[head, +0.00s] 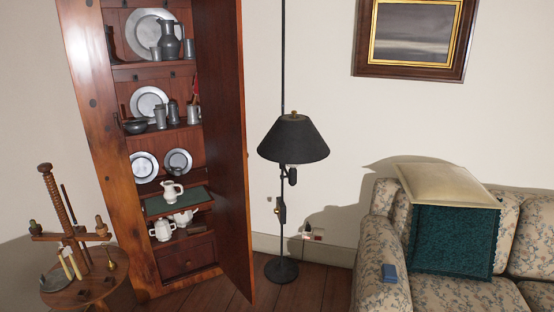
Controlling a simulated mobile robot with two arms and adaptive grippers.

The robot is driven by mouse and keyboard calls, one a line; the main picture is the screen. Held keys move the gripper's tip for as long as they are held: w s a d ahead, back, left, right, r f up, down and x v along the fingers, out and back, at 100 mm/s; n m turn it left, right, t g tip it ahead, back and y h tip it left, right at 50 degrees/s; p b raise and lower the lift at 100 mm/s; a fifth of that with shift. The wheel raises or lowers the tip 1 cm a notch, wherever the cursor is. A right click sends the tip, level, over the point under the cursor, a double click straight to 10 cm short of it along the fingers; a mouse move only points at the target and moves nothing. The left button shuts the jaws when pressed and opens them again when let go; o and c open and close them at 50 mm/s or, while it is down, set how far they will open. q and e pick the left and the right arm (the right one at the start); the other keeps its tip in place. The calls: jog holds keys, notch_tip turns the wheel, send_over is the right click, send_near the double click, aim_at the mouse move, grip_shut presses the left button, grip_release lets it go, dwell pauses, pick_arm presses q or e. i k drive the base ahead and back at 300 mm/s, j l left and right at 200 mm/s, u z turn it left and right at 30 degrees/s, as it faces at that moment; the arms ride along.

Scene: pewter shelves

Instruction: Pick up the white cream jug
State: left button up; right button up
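A white jug (172,191) with a spout and handle, likely the cream jug, stands upright on the green-topped board (160,206) in the wooden cabinet. Two more white vessels stand on the shelf below the board: a handled pot (161,230) at the left and another (184,216) farther back, partly hidden by the board. Neither of my grippers shows in the head view.
The cabinet's open door (233,150) stands out at its right. Pewter plates (150,33) and jugs fill the upper shelves. A small round table (95,292) stands at left. A black floor lamp (293,140) and floral sofa (380,230) are right.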

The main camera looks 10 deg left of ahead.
aim_at(171, 194)
jog(key=i+u, duration=0.3)
jog(key=i+l+u, duration=0.1)
jog(key=i+u, duration=0.25)
jog(key=i, duration=0.15)
jog(key=i+j+u, duration=0.1)
jog(key=i+u, duration=0.6)
jog(key=k+j, duration=0.05)
